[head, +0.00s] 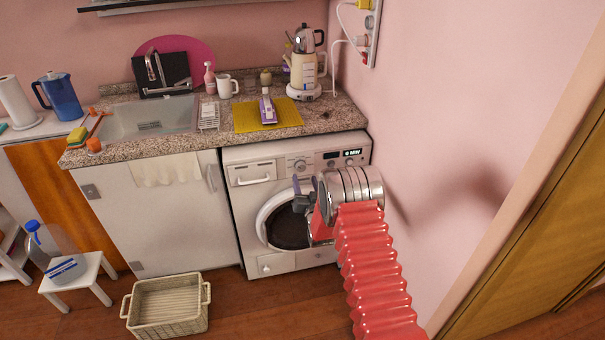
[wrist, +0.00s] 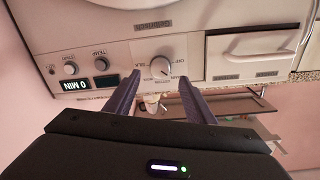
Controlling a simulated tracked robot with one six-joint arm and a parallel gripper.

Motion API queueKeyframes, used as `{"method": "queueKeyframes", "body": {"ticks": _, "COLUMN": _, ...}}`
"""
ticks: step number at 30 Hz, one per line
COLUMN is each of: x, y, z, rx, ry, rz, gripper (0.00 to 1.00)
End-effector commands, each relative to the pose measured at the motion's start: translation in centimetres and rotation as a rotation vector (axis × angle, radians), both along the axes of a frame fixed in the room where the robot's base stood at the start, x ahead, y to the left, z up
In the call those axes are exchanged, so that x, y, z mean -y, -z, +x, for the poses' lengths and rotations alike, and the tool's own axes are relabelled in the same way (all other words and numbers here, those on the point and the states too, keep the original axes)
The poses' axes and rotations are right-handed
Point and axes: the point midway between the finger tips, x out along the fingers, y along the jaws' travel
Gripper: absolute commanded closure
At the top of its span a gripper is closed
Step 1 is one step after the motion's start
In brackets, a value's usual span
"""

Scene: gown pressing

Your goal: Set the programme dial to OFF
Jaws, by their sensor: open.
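The white programme dial (head: 300,166) is on the front panel of the washing machine (head: 237,205). In the wrist view the dial (wrist: 160,67) sits beyond my fingertips, roughly midway between them, with small labels around it. A dark mark shows at its lower right edge; which label it points to I cannot tell. My gripper (head: 304,188) is open and empty in front of the machine, just below the dial in the head view. In the wrist view my gripper (wrist: 160,78) shows two dark fingers spread apart, with no visible contact with the dial.
The granite counter (head: 330,116) overhangs above. A pink wall (head: 450,110) stands close on the right. A wicker basket (head: 168,305) is on the floor.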

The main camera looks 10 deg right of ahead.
Motion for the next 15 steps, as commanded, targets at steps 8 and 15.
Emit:
{"method": "queueKeyframes", "body": {"ticks": 8, "x": -0.1, "y": 0.0, "z": 3.0, "rx": 0.001, "ry": 0.0, "rz": 0.0, "gripper": 0.5}}
{"method": "queueKeyframes", "body": {"ticks": 15, "x": -0.2, "y": 0.0, "z": 5.0, "rx": 0.001, "ry": 0.0, "rz": 0.0, "gripper": 0.5}}
